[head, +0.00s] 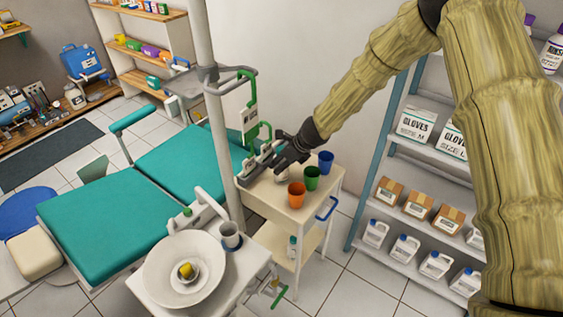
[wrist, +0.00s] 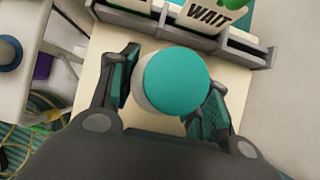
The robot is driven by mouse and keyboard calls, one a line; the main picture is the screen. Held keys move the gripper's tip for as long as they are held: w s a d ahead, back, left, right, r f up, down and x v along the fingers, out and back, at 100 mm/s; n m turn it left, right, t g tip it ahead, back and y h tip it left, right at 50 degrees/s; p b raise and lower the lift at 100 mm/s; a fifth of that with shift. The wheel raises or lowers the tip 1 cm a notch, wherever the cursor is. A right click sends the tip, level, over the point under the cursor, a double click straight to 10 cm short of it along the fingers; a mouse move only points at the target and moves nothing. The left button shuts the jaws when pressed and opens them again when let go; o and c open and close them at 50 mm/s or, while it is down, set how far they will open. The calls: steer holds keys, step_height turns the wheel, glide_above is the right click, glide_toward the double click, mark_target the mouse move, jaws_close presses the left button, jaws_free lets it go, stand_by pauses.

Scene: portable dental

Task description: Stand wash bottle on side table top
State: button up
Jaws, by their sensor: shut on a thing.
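My gripper (head: 288,154) is over the side table top (head: 262,192), near its back edge. In the wrist view its two dark fingers (wrist: 172,80) close around a bottle with a round teal cap (wrist: 178,83), seen from above. I take this for the wash bottle. In the head view only a small pale part of the bottle (head: 282,174) shows under the gripper. The bottle looks roughly upright. I cannot tell whether its base touches the table top.
Orange (head: 296,195), green (head: 312,178) and blue (head: 326,162) cups stand on the table top beside the gripper. A grey rack (wrist: 225,40) with a "WAIT" card lines its edge. A similar bottle (head: 292,247) stands on the lower shelf. A pole (head: 222,130) rises to the left.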

steer(key=shift+s+r, duration=0.1)
steer(key=shift+r, duration=0.05)
steer(key=o, duration=1.2)
steer(key=v, duration=1.2)
steer(key=shift+b, duration=0.35)
